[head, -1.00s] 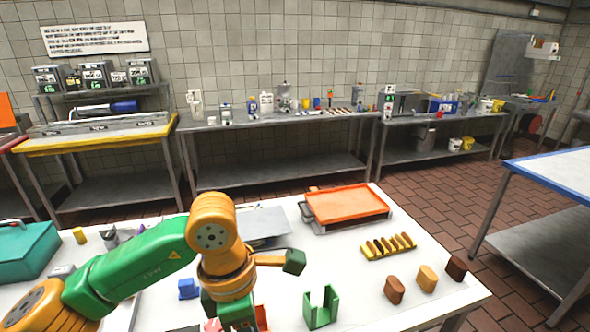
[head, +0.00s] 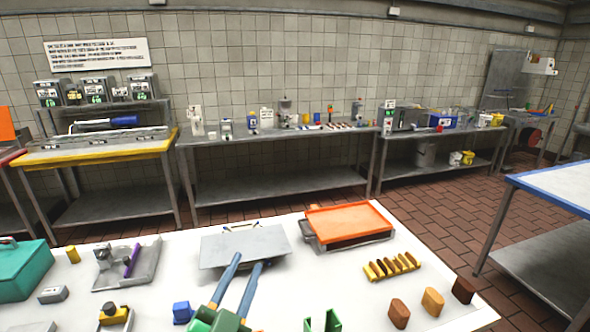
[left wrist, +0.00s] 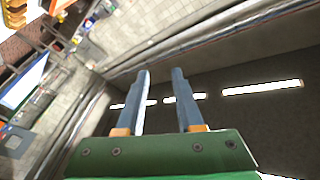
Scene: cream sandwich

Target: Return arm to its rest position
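My left gripper (head: 248,260) shows at the bottom middle of the head view. Its two long blue fingers point up and away over the white table (head: 350,280). In the left wrist view the gripper (left wrist: 161,72) has its fingers apart, with nothing between them, and points at the dark ceiling. The rest of the left arm is below the head view. My right gripper and arm are not in view.
The table holds a grey plate (head: 222,248) behind the fingers, an orange tray (head: 348,219), a rack of yellow-brown slices (head: 393,266), several brown and tan blocks (head: 432,302), a green holder (head: 324,322), a blue block (head: 182,312) and a teal box (head: 20,268).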

